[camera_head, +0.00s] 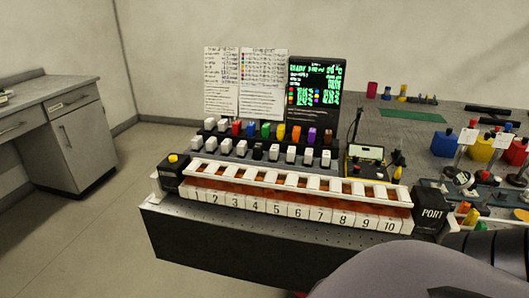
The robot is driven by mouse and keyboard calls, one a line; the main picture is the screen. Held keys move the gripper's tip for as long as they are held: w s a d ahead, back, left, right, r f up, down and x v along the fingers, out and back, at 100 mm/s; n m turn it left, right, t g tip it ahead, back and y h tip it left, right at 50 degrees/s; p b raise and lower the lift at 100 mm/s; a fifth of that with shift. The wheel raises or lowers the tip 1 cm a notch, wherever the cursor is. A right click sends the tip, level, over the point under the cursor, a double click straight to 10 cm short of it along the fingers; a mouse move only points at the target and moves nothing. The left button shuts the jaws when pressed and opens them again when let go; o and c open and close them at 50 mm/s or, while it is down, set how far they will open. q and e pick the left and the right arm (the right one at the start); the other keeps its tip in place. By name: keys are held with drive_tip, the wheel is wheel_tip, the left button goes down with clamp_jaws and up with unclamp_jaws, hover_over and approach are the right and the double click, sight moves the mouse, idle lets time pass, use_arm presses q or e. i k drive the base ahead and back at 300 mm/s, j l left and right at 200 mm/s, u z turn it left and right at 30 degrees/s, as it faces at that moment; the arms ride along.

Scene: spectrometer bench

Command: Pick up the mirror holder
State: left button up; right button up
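I cannot pick out the mirror holder for certain. Small optical mounts crowd the right side of the bench (195,232). Among them are a blue block (444,143), a red block with a white card (468,178) and a yellow block (480,149). They are small, and some overlap each other. A large grey rounded part of my own body fills the bottom right and hides the bench's front corner there. Neither of my grippers is in view.
A white numbered rack (295,205) runs along the bench's front edge, with a black PORT box (431,217) at its right end. Behind it stand rows of coloured caps (265,130), a dark screen (315,85) and a yellow meter (366,160). A grey cabinet (75,145) stands left.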

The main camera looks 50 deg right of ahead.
sight(258, 149)
drive_tip(key=i+j+z, duration=0.15)
drive_tip(key=i+z, duration=0.25)
drive_tip(key=i+j+z, duration=0.2)
drive_tip(key=z, duration=0.2)
drive_tip(key=i+j+z, duration=0.15)
drive_tip(key=z, duration=0.25)
drive_tip(key=i+j+z, duration=0.15)
drive_tip(key=j+z, duration=0.65)
drive_tip(key=i+j+z, duration=0.1)
drive_tip(key=j+z, duration=0.8)
drive_tip(key=j, duration=0.1)
